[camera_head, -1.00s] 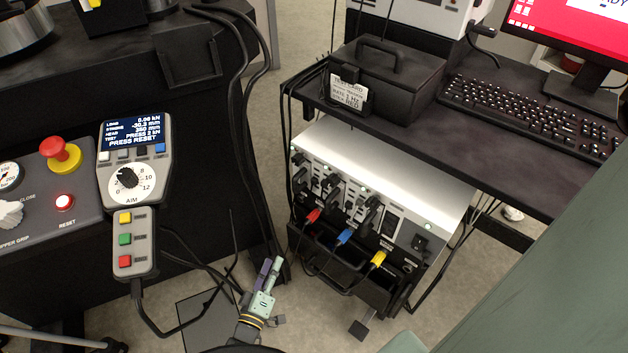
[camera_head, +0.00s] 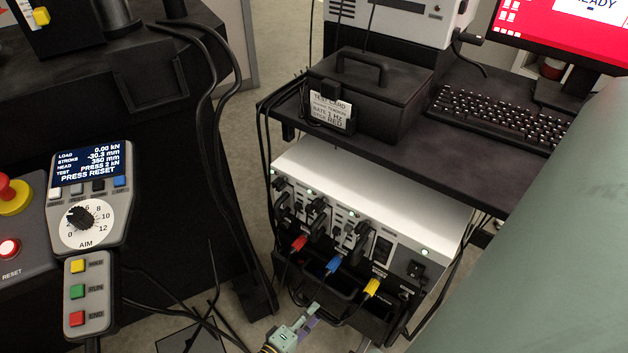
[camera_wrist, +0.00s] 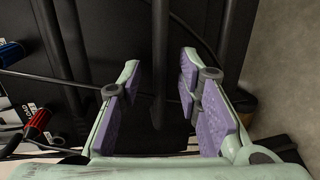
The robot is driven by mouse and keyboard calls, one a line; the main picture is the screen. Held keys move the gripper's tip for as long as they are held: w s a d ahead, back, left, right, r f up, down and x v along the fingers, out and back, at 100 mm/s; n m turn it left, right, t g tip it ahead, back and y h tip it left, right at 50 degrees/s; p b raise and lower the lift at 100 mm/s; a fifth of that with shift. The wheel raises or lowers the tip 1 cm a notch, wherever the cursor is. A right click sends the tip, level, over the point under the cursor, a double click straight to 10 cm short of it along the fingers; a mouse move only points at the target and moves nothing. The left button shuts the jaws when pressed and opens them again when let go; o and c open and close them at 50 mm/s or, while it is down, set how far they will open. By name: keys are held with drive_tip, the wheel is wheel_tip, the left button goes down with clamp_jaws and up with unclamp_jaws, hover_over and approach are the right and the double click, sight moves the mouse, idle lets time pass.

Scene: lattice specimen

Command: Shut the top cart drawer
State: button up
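The cart's drawer (camera_head: 378,325) is black and sits low, under the silver-topped unit. It seems to stick out at the front, with a dark hollow behind its front edge; cables partly cover it, and how far it is out is hard to tell. My gripper (camera_head: 312,314), pale green with purple pads, is low in the head view, in front of and left of the drawer front. In the wrist view my gripper (camera_wrist: 163,105) is open, its fingers wide apart. A dark upright bar or cable shows between them; I cannot tell whether anything touches.
Red (camera_head: 299,243), blue (camera_head: 333,265) and yellow (camera_head: 371,287) plugs with drooping cables hang just above the drawer. The cart top (camera_head: 470,165) carries a black case and a keyboard. A black machine with a control pendant (camera_head: 90,205) stands at left. Floor shows between.

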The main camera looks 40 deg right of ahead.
drive_tip(key=shift+x, duration=1)
clamp_jaws()
